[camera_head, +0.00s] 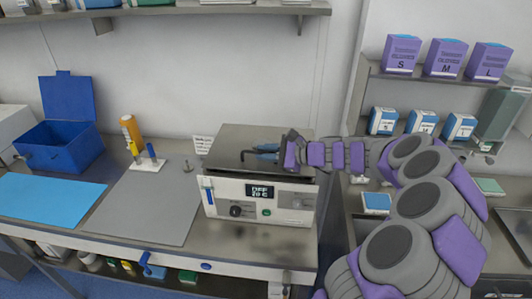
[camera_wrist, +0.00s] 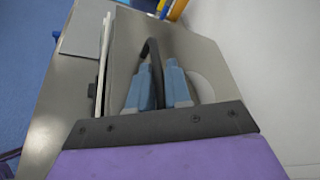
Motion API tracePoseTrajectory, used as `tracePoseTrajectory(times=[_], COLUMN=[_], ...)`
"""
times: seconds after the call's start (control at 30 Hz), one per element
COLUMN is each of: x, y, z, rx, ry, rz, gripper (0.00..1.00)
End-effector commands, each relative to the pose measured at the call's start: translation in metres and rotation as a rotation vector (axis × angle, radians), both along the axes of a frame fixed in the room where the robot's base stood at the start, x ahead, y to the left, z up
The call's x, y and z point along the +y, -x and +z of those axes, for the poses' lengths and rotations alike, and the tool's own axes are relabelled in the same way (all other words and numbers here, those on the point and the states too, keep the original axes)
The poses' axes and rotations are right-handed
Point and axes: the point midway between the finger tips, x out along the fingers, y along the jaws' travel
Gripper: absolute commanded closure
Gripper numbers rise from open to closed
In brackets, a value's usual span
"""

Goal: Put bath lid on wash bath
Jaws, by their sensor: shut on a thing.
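The wash bath (camera_head: 258,200) is a white box on the bench, with a display reading OFF and 20 C and knobs on its front. The grey metal bath lid (camera_head: 262,132) lies over its top; I cannot tell whether it is fully seated or slightly above the rim. My gripper (camera_head: 264,151) reaches in from the right over the lid and is shut on its dark handle. In the wrist view, the blue fingers (camera_wrist: 158,85) close on the black arched handle (camera_wrist: 152,52) of the lid (camera_wrist: 195,50). The gripper hides part of the lid.
A shelf (camera_head: 220,8) hangs above. Purple boxes (camera_head: 443,57) stand on the right shelves.

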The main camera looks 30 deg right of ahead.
Motion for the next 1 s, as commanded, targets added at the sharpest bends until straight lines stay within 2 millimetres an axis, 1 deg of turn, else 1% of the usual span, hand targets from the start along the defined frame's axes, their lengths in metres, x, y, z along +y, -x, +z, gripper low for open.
tracePoseTrajectory(times=[0.27, 1.0], x=[0.000, 0.000], y=[0.000, 0.000], z=[0.000, -0.013], rx=[-0.001, -0.001], ry=[-0.001, 0.001], rz=[0.000, 0.000], gripper=[1.00, 1.00])
